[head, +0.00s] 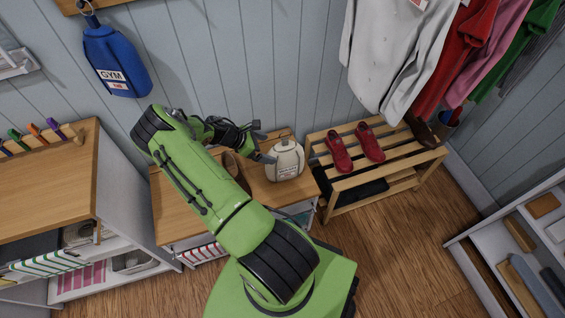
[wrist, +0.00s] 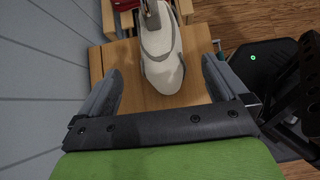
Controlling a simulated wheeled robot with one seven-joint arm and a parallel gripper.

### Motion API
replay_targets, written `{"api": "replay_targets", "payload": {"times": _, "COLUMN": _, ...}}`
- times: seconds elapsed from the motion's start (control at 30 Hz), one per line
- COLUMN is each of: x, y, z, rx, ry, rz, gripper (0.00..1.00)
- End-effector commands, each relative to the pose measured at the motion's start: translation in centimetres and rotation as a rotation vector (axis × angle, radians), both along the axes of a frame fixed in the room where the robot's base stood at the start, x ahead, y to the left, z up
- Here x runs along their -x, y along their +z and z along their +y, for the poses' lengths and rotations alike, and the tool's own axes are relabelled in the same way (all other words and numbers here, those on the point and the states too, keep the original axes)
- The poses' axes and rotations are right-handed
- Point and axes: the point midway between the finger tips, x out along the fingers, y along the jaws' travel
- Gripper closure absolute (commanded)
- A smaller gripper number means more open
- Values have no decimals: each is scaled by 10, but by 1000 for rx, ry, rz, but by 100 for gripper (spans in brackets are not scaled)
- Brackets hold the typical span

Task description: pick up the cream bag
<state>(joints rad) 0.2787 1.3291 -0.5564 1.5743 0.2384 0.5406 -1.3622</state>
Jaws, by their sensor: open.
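The cream bag (head: 286,162) stands upright on a wooden bench top, with a grey band, a small label and a loop at its top. In the head view my gripper (head: 264,143) is just left of the bag, its fingers pointing toward it. In the wrist view the bag (wrist: 162,62) lies ahead, between the lines of the two spread fingers of my gripper (wrist: 162,68). The gripper is open and empty. I cannot tell whether either fingertip reaches past the bag's near side.
The wooden bench (head: 172,212) has brown shoes (head: 236,168) on it, partly behind my arm. A slatted rack (head: 398,163) with red shoes (head: 370,143) stands to the right. Clothes (head: 385,50) and a blue gym bag (head: 115,62) hang on the wall.

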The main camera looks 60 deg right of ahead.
Motion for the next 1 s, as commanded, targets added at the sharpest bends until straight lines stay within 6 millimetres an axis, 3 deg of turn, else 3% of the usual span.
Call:
{"api": "replay_targets", "payload": {"times": 0.1, "x": 14, "y": -21, "z": -12, "rx": -1, "ry": -2, "rz": 0, "gripper": 0}}
{"api": "replay_targets", "payload": {"times": 0.33, "x": 26, "y": -37, "z": -23, "rx": -1, "ry": -2, "rz": -2, "gripper": 0}}
{"api": "replay_targets", "payload": {"times": 0.5, "x": 42, "y": -61, "z": -38, "rx": -1, "ry": -3, "rz": -1, "gripper": 0}}
{"api": "replay_targets", "payload": {"times": 0.73, "x": 45, "y": -64, "z": -42, "rx": 0, "ry": 0, "rz": -2, "gripper": 0}}
{"api": "replay_targets", "payload": {"times": 0.77, "x": 45, "y": -63, "z": -42, "rx": 0, "ry": 0, "rz": -2, "gripper": 2}}
{"api": "replay_targets", "payload": {"times": 1.0, "x": 45, "y": -63, "z": -42, "rx": -1, "ry": -1, "rz": -2, "gripper": 38}}
